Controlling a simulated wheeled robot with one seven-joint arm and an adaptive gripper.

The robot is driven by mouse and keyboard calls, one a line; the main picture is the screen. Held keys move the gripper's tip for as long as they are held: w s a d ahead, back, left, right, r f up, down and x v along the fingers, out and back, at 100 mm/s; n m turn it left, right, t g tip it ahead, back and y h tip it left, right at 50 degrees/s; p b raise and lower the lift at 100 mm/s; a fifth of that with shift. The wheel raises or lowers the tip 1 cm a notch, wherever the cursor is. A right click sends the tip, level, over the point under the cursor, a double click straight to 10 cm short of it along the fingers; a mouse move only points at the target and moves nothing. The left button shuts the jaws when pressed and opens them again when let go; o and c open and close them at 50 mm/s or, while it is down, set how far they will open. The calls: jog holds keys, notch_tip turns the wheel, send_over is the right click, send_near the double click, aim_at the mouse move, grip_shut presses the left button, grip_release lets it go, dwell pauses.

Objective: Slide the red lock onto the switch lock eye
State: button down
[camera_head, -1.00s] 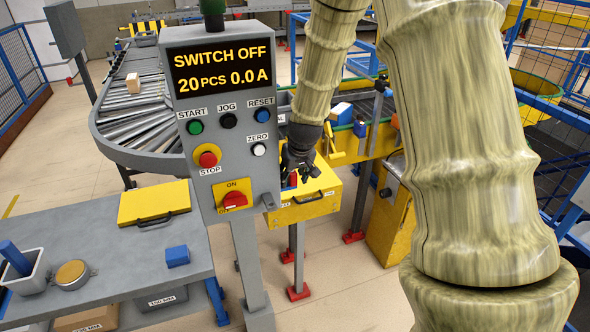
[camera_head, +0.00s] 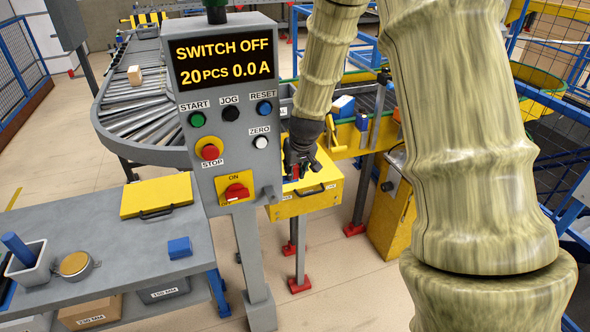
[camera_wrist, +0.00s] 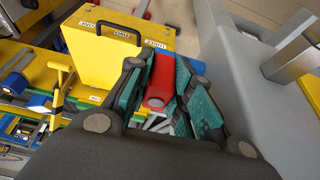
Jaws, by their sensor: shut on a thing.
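My gripper (camera_head: 299,168) is shut on the red lock (camera_wrist: 161,80), which sits between the green-padded fingers in the wrist view. In the head view the gripper is just right of the grey control panel, over the yellow box, and only a little of the red lock shows. The red rotary switch (camera_head: 236,192) is on its yellow plate low on the panel. The lock eye appears to be the small grey tab (camera_head: 269,195) at the panel's lower right edge. The lock is apart from it in the head view. The lock's shackle cannot be made out.
The yellow box (camera_head: 318,196) with a black handle is below and behind my gripper. The panel display (camera_head: 222,61) reads SWITCH OFF. A grey bench (camera_head: 120,250) with a yellow case (camera_head: 157,195) and blue block (camera_head: 179,247) stands left. A roller conveyor (camera_head: 140,110) curves behind.

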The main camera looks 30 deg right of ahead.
jog(key=shift+r, duration=0.15)
jog(key=shift+r+p, duration=1.3)
jog(key=shift+r, duration=0.15)
jog(key=shift+r, duration=0.5)
jog(key=shift+r+p, duration=1.55)
jog(key=shift+r, duration=0.35)
